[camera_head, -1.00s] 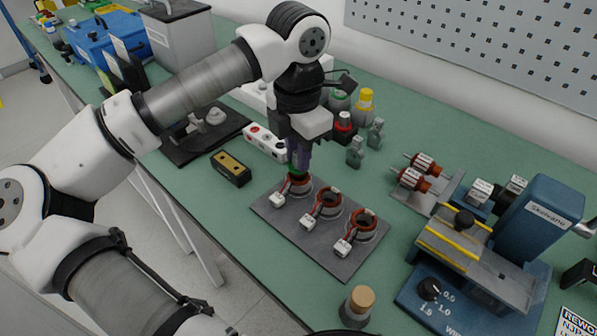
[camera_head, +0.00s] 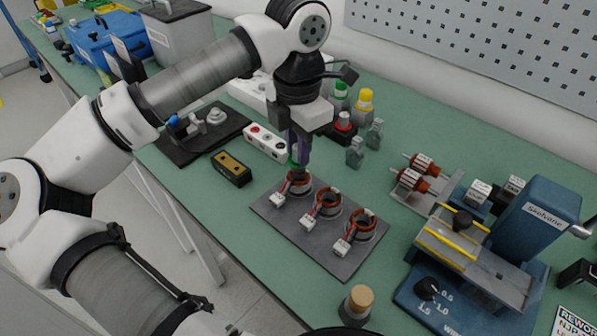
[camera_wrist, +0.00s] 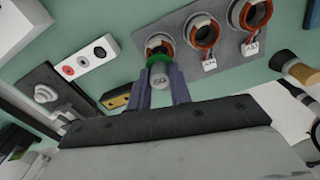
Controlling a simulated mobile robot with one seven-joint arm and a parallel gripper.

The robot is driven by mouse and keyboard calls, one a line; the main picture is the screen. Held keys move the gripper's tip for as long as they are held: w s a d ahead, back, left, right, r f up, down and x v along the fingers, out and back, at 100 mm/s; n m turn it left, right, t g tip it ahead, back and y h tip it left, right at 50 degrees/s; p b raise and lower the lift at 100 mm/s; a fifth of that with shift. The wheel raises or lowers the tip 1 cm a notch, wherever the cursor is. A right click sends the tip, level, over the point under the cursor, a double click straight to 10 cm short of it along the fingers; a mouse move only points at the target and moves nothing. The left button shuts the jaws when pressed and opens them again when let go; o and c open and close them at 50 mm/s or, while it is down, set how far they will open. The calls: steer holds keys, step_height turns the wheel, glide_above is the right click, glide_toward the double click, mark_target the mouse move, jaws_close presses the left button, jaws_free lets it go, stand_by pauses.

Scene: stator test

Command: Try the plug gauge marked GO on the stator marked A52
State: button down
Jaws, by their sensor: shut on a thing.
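Three stators with copper-red windings and white tags stand in a row on a dark plate (camera_head: 345,262): the left stator (camera_head: 300,187), the middle stator (camera_head: 328,202) and the right stator (camera_head: 362,224). Their tag markings are too small to read surely. My gripper (camera_head: 297,160) is shut on a plug gauge (camera_wrist: 159,78), a grey cylinder with a green band and lettering that looks like GO. The gauge points down at the left stator, which also shows in the wrist view (camera_wrist: 153,43). I cannot tell whether its tip is inside the bore or just above it.
A white box with coloured buttons (camera_head: 266,141) and a black-yellow block (camera_head: 231,168) lie left of the plate. Small grey pieces (camera_head: 355,152) and bottles stand behind. A blue machine (camera_head: 545,225) and a wooden-topped cylinder (camera_head: 357,303) are to the right and front.

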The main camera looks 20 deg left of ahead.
steer(key=shift+r, duration=0.45)
steer(key=shift+r+p, duration=1.55)
steer(key=shift+r, duration=0.85)
